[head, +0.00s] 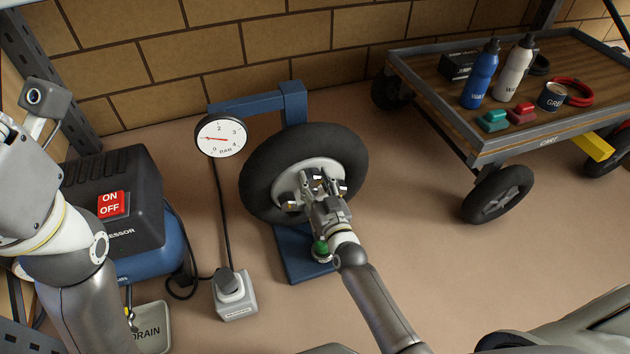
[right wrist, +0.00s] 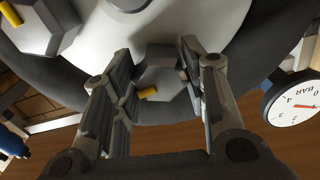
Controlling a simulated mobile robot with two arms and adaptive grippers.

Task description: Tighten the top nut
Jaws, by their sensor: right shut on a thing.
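The wheel (head: 262,168) is a black tyre with a pale hub (head: 287,184), held upright on a blue stand (head: 292,103). The hub carries metal nuts with yellow marks. My right gripper (head: 319,180) is at the hub, its fingers closed on the top nut (head: 317,173). In the right wrist view, both fingers flank the grey top nut (right wrist: 160,75), with its yellow mark between them. Another nut (right wrist: 38,25) shows at the upper left there. The gripper partly hides the hub. My left arm is at the left edge; its fingers are out of view.
A round gauge (head: 221,136) hangs left of the wheel. A compressor (head: 112,200) with a red switch stands at the left, a small grey box (head: 235,300) on the floor. A cart (head: 560,120) with bottles stands at the right.

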